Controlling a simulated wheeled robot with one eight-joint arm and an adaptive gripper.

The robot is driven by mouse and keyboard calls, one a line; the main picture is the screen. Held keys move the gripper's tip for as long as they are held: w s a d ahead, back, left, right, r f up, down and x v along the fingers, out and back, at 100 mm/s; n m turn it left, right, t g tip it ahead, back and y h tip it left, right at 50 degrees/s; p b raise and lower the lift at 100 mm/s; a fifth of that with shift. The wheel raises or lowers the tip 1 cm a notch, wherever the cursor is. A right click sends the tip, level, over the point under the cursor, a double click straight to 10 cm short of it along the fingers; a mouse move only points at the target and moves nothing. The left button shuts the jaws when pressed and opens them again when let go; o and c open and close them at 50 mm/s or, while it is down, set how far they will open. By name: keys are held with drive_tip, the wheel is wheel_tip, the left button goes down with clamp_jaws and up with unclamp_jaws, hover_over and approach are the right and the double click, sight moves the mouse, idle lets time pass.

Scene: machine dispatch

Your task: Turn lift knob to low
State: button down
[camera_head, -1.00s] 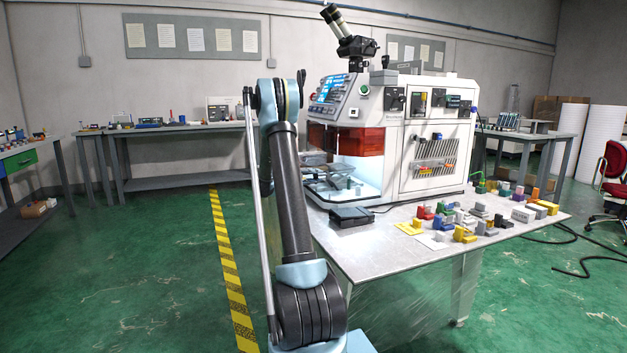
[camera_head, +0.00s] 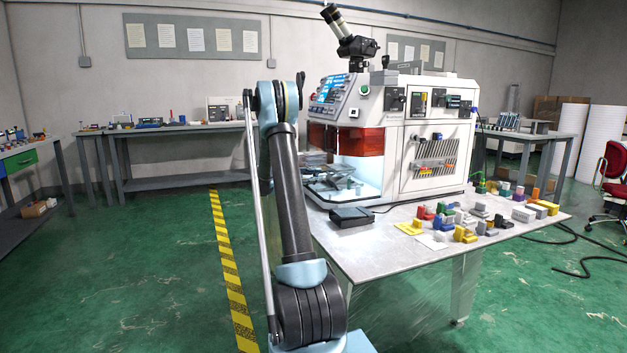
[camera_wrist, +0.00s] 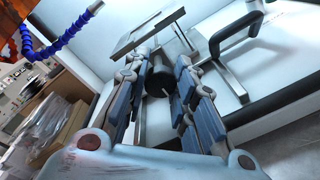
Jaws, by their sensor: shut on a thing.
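In the wrist view, a dark, round knob (camera_wrist: 158,82) sits between the two blue-padded fingers of my gripper (camera_wrist: 161,66). The fingers are closed on its sides. A small light mark shows on the knob's rim, but I cannot read a setting or label. In the head view, my own arm stands in front of the white machine's (camera_head: 433,150) left side. My gripper and the knob cannot be made out there.
A black bent handle (camera_wrist: 238,48) and metal plates lie close to my fingers. A blue segmented hose (camera_wrist: 62,42) hangs at upper left. In the head view, a dark box (camera_head: 352,217) and several coloured parts rest on the metal table (camera_head: 385,250).

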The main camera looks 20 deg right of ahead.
drive_tip(key=shift+f+n, duration=0.15)
drive_tip(key=shift+n, duration=0.15)
drive_tip(key=c, duration=1.3)
unclamp_jaws()
drive_tip(key=shift+a, duration=0.15)
drive_tip(key=a, duration=1.1)
drive_tip(key=shift+a+r, duration=0.35)
drive_tip(key=shift+r, duration=0.05)
